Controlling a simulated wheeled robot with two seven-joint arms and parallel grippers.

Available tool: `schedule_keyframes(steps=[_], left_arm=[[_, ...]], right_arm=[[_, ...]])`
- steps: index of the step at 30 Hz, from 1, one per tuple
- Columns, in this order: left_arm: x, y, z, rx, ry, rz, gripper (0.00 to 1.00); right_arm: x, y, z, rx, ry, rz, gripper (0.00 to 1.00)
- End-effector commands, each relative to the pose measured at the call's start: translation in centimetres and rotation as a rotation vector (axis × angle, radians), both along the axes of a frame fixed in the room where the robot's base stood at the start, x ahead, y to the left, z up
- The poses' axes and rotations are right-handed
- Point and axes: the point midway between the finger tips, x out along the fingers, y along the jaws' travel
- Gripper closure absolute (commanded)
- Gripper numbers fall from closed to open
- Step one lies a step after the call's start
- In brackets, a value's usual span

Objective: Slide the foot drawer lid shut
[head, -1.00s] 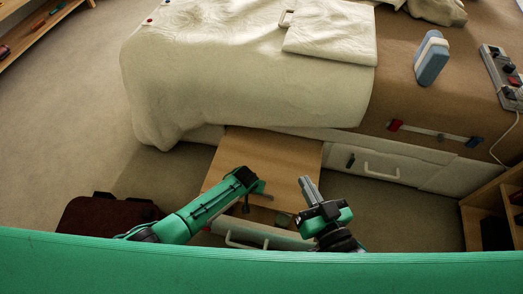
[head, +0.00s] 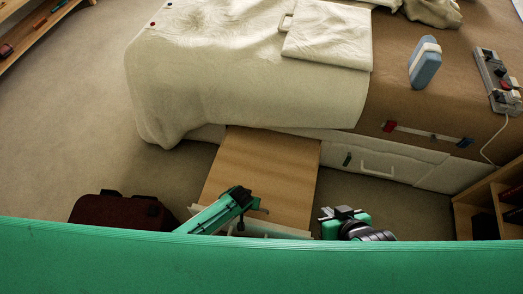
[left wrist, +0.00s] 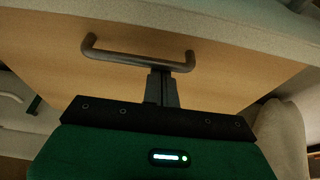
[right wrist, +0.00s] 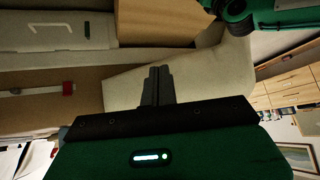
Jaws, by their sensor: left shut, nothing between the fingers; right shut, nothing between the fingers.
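The foot drawer lid (head: 262,165) is a flat wooden panel at the foot of the bed, reaching almost to the white drawer's near edge (head: 285,233). Its dark bar handle (left wrist: 138,58) shows in the left wrist view. My left gripper (head: 262,210) is shut and empty over the near part of the lid; in the left wrist view its fingertips (left wrist: 161,80) are at the handle's right end, but I cannot tell whether they touch it. My right gripper (head: 322,213) is shut and empty beside the lid's right edge; its fingers (right wrist: 157,85) show in the right wrist view. The drawer's inside is hidden.
The bed (head: 250,75) stands behind the lid, with a closed white drawer (head: 378,164) to the right. A dark red bag (head: 122,209) lies on the floor at left. A wooden shelf (head: 485,195) stands at right. My green body edge hides the foreground.

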Motion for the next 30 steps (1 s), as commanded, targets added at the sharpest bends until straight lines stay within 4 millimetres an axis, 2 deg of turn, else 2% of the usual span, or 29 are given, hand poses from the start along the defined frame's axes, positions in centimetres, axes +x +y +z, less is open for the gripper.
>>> schedule_keyframes(steps=[7,22,25,30], left_arm=[[-0.7,0.1,0.0,0.0,0.002,0.001,1.0],[-0.9,0.2,-0.1,0.001,0.005,0.0,1.0],[-1.1,0.2,0.2,0.001,0.006,0.0,1.0],[-1.5,0.3,1.7,0.0,0.007,0.001,1.0]], right_arm=[[-0.5,-0.8,0.2,-0.023,0.048,-0.01,1.0],[-0.6,-0.9,0.2,-0.027,0.055,-0.01,1.0],[-0.7,-1.0,0.4,-0.031,0.066,-0.012,1.0],[-1.6,-2.5,0.9,-0.07,0.144,-0.032,1.0]])
